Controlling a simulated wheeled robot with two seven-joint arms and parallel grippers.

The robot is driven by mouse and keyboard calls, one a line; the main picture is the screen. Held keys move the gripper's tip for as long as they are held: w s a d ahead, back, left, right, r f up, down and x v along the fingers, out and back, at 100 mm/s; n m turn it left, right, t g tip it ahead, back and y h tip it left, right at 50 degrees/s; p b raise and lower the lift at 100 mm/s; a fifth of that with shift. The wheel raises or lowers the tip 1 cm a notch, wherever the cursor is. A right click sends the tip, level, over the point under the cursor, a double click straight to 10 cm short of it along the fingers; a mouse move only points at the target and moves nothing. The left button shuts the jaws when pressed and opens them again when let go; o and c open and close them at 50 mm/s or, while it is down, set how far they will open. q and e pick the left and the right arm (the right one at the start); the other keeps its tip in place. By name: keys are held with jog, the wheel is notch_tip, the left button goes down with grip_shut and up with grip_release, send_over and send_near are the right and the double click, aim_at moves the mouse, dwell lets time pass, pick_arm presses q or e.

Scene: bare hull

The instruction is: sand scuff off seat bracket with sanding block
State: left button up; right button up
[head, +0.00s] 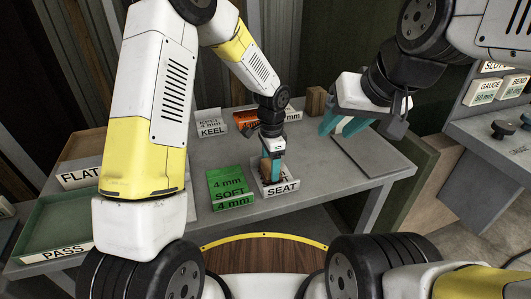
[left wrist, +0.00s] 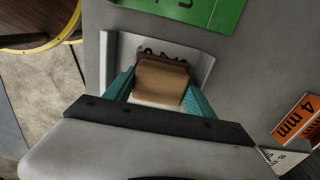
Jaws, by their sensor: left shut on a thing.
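The seat bracket (head: 281,189) is a light grey angled piece with a "SEAT" label, near the front edge of the grey bench. It also shows in the left wrist view (left wrist: 198,60). My left gripper (head: 271,172) is shut on the sanding block (left wrist: 160,82), a tan and brown block between its teal fingers. The block is over the bracket and hides part of its face; I cannot tell whether they touch.
A green "SOFT 4 mm" piece (head: 230,187) lies left of the bracket. A "KEEL" bracket (head: 211,123) and an orange piece (head: 245,119) stand behind. A green "PASS" tray (head: 58,225) is at left. A flat grey plate (head: 366,153) lies at right.

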pick_arm(q)
jog(key=shift+w+d, duration=0.3)
jog(key=shift+d, duration=0.6)
jog(key=shift+w+d, duration=0.3)
jog(key=shift+d, duration=0.6)
jog(key=shift+s+a+f, duration=0.1)
jog(key=shift+s+a, duration=0.2)
jog(key=shift+a, duration=0.55)
jog(key=shift+s+a+f, duration=0.1)
jog(key=shift+s+a, duration=0.15)
jog(key=shift+a, duration=0.6)
jog(key=shift+s+a, duration=0.25)
jog(key=shift+a, duration=0.4)
jog(key=shift+s+a, duration=0.2)
jog(key=shift+a, duration=0.45)
jog(key=shift+r, duration=0.15)
jog(key=shift+w+d+r, duration=0.1)
jog(key=shift+r, duration=4.4)
